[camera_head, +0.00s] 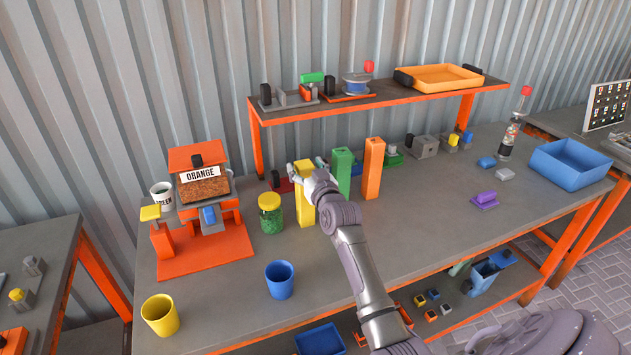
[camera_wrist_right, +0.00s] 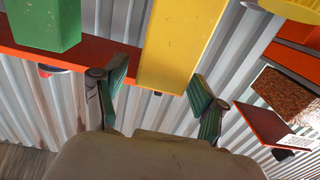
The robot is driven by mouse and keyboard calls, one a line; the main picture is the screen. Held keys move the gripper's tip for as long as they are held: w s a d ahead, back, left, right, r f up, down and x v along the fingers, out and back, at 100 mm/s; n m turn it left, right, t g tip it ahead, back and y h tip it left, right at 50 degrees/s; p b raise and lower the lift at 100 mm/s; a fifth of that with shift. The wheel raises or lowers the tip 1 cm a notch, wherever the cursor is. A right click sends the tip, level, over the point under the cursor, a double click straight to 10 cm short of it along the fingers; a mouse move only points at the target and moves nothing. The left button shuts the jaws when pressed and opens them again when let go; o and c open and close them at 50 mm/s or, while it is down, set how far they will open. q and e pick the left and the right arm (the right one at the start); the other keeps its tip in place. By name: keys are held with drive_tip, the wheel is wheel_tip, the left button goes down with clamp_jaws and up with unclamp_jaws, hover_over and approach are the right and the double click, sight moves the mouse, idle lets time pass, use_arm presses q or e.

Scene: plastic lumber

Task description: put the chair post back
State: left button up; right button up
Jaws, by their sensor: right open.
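Three upright posts stand on the workbench: a yellow post (camera_head: 303,213), a green post (camera_head: 342,170) and an orange post (camera_head: 373,168). My right gripper (camera_head: 305,166) is at the top of the yellow post, with its fingers open on either side. In the right wrist view, the yellow post (camera_wrist_right: 182,40) reaches in between the two spread fingers (camera_wrist_right: 157,78), with a visible gap at each side. The green post (camera_wrist_right: 42,22) is outside the fingers at the left. My left gripper is not in view. I cannot tell which post is the chair post.
A green-filled jar (camera_head: 270,214) stands just left of the yellow post. An orange machine (camera_head: 205,190), a blue cup (camera_head: 279,280) and a yellow cup (camera_head: 160,315) stand farther left. A raised shelf (camera_head: 300,110) runs behind. A blue bin (camera_head: 568,163) is at the right.

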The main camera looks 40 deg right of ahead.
drive_tip(key=b+v, duration=0.1)
drive_tip(key=v, duration=0.9)
drive_tip(key=shift+s+a, duration=0.2)
drive_tip(key=shift+s, duration=0.15)
